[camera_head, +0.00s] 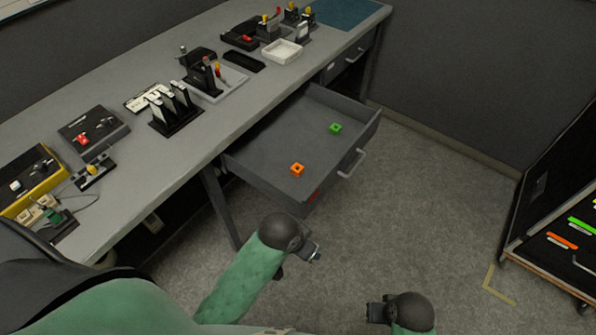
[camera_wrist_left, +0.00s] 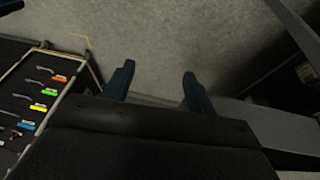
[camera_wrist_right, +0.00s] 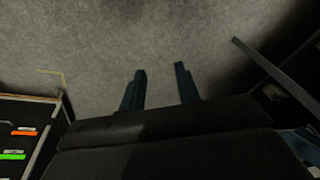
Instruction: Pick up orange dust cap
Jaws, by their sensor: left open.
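The orange dust cap (camera_head: 297,169) is a small square block with a dark hole. It lies in the open drawer (camera_head: 262,150), near the drawer's front left part. My left gripper (camera_head: 315,256) is in front of the drawer and below the cap in the head view, apart from it. Its two fingers are spread and empty in the left wrist view (camera_wrist_left: 158,78). My right gripper (camera_head: 372,312) is lower and further right, over the floor. Its fingers stand apart with nothing between them in the right wrist view (camera_wrist_right: 160,72). Neither wrist view shows the cap.
The drawer handle (camera_head: 352,163) sticks out at the front. The grey workbench (camera_head: 205,125) carries several fixtures and a white tray (camera_head: 282,51). A dark cabinet (camera_head: 560,215) stands at the right. The floor between is clear.

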